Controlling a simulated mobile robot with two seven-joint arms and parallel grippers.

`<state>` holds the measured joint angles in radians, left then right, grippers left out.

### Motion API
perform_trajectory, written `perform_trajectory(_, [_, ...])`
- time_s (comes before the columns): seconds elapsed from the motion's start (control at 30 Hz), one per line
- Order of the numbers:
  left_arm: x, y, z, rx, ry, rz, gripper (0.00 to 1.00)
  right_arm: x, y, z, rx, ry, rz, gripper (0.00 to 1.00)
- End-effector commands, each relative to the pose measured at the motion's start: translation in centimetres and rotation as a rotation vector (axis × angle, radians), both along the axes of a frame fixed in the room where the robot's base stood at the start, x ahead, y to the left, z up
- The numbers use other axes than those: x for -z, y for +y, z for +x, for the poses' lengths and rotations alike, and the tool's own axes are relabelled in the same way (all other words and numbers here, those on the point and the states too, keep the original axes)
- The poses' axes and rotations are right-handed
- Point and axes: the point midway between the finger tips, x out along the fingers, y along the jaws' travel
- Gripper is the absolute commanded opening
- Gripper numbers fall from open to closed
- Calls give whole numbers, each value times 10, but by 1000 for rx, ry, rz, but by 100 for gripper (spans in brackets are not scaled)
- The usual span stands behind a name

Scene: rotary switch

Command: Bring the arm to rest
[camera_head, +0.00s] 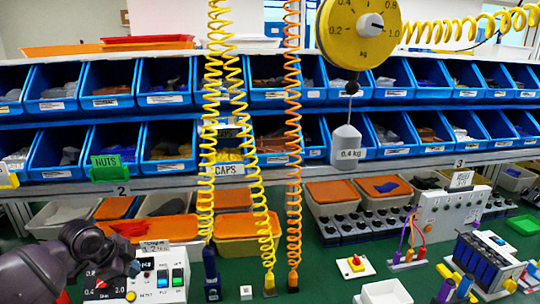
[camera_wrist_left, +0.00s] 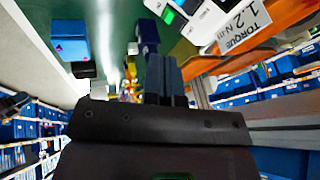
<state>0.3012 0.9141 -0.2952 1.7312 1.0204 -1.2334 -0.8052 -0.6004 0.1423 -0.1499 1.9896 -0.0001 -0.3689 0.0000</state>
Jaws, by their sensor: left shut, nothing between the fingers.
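My left arm comes in at the lower left of the head view, and its dark gripper (camera_head: 132,268) is over the left part of a control box. In the left wrist view its two dark fingers (camera_wrist_left: 166,80) are together with nothing between them. The control box (camera_head: 148,283) is white with a small display, a green switch (camera_head: 177,277), a blue switch and a yellow button. Next to it is a dark dial area (camera_head: 98,282) with numbers and a red spot, partly hidden by my gripper. My right gripper is not in view.
Blue bins (camera_head: 165,84) fill two shelf rows behind the green bench (camera_head: 330,275). Yellow (camera_head: 222,80) and orange (camera_head: 292,120) coiled hoses hang in the middle. A yellow scale (camera_head: 350,40) hangs with a 0.4 kg weight (camera_head: 347,146). A white plug panel (camera_head: 445,215) stands at the right.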

Motion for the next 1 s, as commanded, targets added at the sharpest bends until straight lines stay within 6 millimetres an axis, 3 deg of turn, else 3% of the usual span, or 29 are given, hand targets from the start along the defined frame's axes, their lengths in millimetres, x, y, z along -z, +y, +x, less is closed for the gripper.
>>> perform_trajectory(0.13, [-21,1,27,-153,-175,-35,0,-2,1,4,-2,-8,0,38])
perform_trajectory(0.2, [-31,-7,39,-209,-273,-77,0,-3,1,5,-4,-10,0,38])
perform_trajectory(0.33, [-28,-26,42,-296,-408,-177,0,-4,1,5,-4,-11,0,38])
perform_trajectory(0.43, [-14,-44,31,-362,-490,-276,0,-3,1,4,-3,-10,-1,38])
perform_trajectory(0.67, [32,-78,-24,-508,-604,-483,0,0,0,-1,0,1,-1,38])
perform_trajectory(1.0, [108,-101,-143,-739,-595,-571,0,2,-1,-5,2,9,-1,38])
